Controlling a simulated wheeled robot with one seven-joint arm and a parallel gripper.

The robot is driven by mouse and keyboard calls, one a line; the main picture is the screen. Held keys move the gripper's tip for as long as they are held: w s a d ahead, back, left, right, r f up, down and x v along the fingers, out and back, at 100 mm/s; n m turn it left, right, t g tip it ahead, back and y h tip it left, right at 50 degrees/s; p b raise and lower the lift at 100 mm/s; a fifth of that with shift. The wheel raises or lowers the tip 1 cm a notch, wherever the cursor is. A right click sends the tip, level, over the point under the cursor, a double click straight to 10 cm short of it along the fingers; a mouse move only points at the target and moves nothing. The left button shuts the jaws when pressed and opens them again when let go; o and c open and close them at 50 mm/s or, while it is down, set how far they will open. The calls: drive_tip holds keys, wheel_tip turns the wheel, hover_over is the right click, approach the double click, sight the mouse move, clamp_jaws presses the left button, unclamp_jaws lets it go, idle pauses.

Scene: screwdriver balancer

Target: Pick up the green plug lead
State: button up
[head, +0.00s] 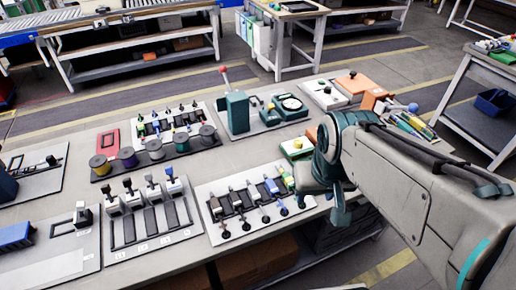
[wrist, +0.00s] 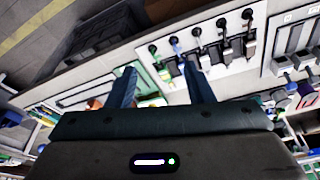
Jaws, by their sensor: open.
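The green plug lead (head: 287,179) lies at the right end of a row of plug leads on a white panel (head: 213,240). Its body looks yellow-green. In the wrist view the green plug lead (wrist: 164,74) shows between my two fingers, beyond their tips. My gripper (head: 326,200) is open and empty, just right of the panel's right end. In the wrist view my gripper (wrist: 160,82) has its two blue fingers spread apart. The fingers do not appear to touch the lead.
A blue lead (head: 271,187) lies beside the green one, with white, black and grey leads farther left. A board with a green and yellow item (head: 297,148) is just behind. Spools (head: 154,149) stand at the back left. The table's front edge is near.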

drive_tip(key=w+n+g+p, duration=0.2)
drive_tip(key=w, duration=0.9)
drive_tip(key=n+p, duration=0.1)
drive_tip(key=n, duration=0.1)
hover_over(289, 179)
wheel_tip(289, 179, down, 6)
drive_tip(key=shift+g, duration=0.4)
drive_tip(key=f, duration=0.8)
drive_tip(key=shift+w+d+p, duration=0.1)
drive_tip(key=shift+d+p, duration=0.1)
drive_tip(key=shift+p, duration=0.1)
drive_tip(key=shift+a+f+p, duration=0.2)
drive_tip(key=shift+f+p, duration=0.3)
drive_tip(key=shift+f, duration=2.1)
drive_tip(key=c, duration=1)
